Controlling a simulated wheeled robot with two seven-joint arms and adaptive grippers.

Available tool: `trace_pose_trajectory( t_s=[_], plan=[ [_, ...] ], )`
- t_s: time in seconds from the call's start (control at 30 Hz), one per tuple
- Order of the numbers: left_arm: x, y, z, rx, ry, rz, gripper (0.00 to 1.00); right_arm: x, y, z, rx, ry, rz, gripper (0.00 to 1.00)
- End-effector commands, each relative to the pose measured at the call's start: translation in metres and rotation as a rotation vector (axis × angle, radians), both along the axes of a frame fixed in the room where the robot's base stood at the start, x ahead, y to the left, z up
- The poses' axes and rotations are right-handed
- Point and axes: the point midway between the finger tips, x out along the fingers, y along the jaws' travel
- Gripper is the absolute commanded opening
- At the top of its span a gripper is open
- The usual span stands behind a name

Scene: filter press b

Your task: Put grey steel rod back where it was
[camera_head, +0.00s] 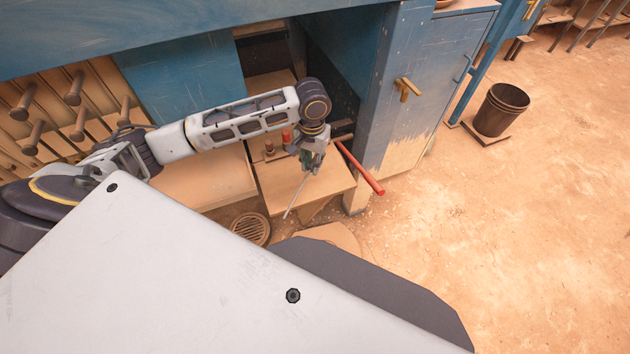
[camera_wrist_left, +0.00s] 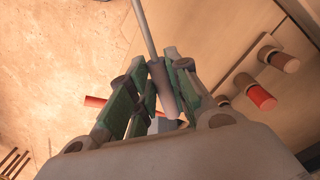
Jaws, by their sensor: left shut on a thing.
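A thin grey steel rod (camera_head: 295,198) slants down from my left gripper (camera_head: 306,163) in the head view. In the left wrist view the rod (camera_wrist_left: 146,28) runs up from between the green-padded fingers of the left gripper (camera_wrist_left: 158,85), with a thicker grey part held there. The left gripper is shut on it. It hangs over a small wooden shelf (camera_head: 325,183) at the front of the blue press. How far the rod is above the shelf I cannot tell. My right gripper is not in view.
A red bar (camera_head: 360,168) sticks out right of the gripper. A blue cabinet (camera_head: 430,80) stands at right.

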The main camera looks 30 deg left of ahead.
Motion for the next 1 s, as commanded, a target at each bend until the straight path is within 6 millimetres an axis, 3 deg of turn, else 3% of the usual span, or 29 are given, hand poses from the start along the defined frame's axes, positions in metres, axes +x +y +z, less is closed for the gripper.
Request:
trace_pose_trajectory(
  t_s=[0.5, 1.0],
  plan=[
    [0.0, 0.0, -0.057, 0.001, 0.001, 0.0, 0.0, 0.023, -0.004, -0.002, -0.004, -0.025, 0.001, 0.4],
    [-0.001, 0.0, -0.065, 0.0, 0.001, -0.001, 0.0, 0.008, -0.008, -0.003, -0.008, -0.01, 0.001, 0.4]
  ],
)
